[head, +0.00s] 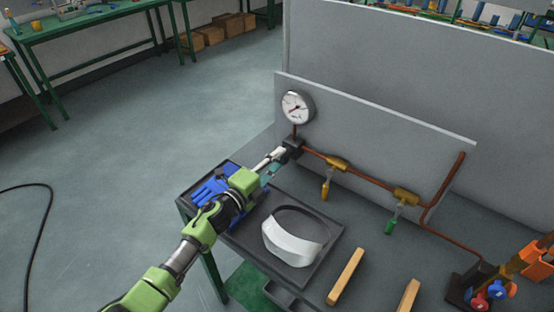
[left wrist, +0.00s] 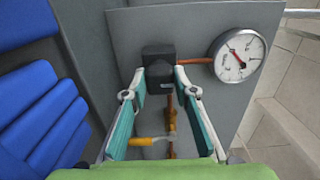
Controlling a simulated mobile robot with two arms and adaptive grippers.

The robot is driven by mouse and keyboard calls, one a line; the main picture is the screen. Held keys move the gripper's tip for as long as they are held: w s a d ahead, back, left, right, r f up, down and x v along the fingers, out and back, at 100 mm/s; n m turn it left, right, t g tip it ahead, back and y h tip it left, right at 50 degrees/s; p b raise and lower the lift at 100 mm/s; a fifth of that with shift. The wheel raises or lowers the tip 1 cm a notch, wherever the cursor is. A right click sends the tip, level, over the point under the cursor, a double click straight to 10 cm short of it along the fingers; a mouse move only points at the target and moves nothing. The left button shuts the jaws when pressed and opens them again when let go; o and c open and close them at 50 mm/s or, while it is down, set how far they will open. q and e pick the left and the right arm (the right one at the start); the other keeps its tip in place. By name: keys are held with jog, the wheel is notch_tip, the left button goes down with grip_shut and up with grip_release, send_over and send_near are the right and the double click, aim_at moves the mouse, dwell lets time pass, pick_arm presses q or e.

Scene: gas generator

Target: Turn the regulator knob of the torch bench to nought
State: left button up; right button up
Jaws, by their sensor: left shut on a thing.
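The regulator is a dark block (head: 293,147) on a copper pipe at the left end of the torch bench's grey back panel. Its dark knob (left wrist: 160,92) points towards the left wrist camera. My left gripper (head: 277,156) reaches it from the left, and its two teal-padded fingers are shut on the knob, one on each side. In the head view the fingers largely hide the knob. A round white pressure gauge (head: 297,107) stands above the regulator; its needle shows, but its numbers are too small to read.
A dark tray (head: 324,262) holds a white-fronted visor (head: 294,240) and blue gloves (head: 212,187) beneath my left arm. The copper pipe runs right past a yellow-handled valve (head: 325,189) and a green-handled valve (head: 391,224). Torches (head: 490,285) stand at lower right. The left floor is mostly clear.

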dwell(0.4)
pick_arm(q)
jog(key=o, duration=1.1)
jog(key=shift+a, duration=0.1)
jog(key=v, duration=1.2)
jog(key=shift+f, duration=0.1)
